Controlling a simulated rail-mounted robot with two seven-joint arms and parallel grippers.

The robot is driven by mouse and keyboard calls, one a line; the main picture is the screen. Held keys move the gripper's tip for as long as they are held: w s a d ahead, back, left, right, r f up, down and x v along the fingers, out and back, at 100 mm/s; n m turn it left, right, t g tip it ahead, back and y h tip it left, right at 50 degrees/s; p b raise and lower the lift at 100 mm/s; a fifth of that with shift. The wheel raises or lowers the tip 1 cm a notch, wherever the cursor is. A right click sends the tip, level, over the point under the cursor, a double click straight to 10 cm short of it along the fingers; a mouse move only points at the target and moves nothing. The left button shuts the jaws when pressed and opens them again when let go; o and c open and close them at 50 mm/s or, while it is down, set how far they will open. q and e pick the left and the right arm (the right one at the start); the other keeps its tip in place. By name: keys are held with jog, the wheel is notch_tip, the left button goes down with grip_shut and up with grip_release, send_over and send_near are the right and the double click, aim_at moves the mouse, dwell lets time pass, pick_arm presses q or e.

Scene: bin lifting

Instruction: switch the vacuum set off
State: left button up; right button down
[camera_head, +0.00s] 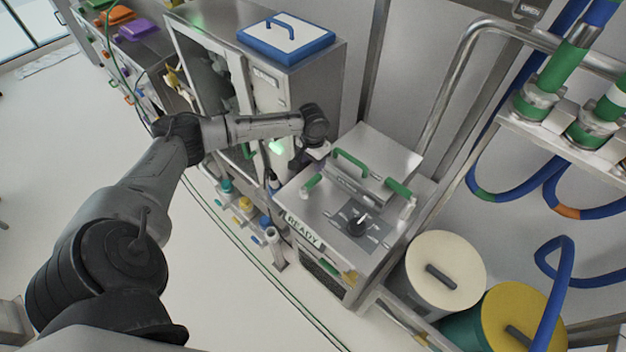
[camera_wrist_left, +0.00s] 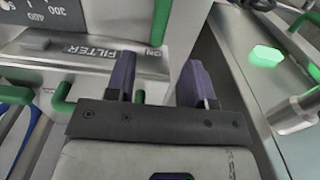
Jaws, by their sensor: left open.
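No label reading "vacuum set" can be made out. A steel unit (camera_head: 305,206) with a READY sign (camera_head: 302,231) stands right of centre, with a black rotary knob (camera_head: 357,222) on its top. My left gripper (camera_head: 318,150) is at this unit's back left corner, mostly hidden behind its wrist. In the left wrist view its two purple fingers (camera_wrist_left: 157,72) are apart, with nothing seen gripped between them. Ahead of them are a FILTER label (camera_wrist_left: 92,50), an ON mark (camera_wrist_left: 156,54) and part of a numbered scale (camera_wrist_left: 45,14). My right gripper is out of view.
A glowing green light (camera_head: 277,146) is on the cabinet beside my left wrist; a green glow (camera_wrist_left: 267,55) also shows in the wrist view. Green handles (camera_head: 350,160) rise from the steel unit. Cream (camera_head: 446,262) and yellow (camera_head: 525,315) lidded drums stand at right.

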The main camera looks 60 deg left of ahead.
aim_at(313, 180)
pick_arm(q)
notch_tip(313, 180, down, 10)
jog(key=shift+r+b, duration=0.25)
jog(key=shift+b, duration=0.15)
jog(key=shift+c, duration=0.3)
grip_shut()
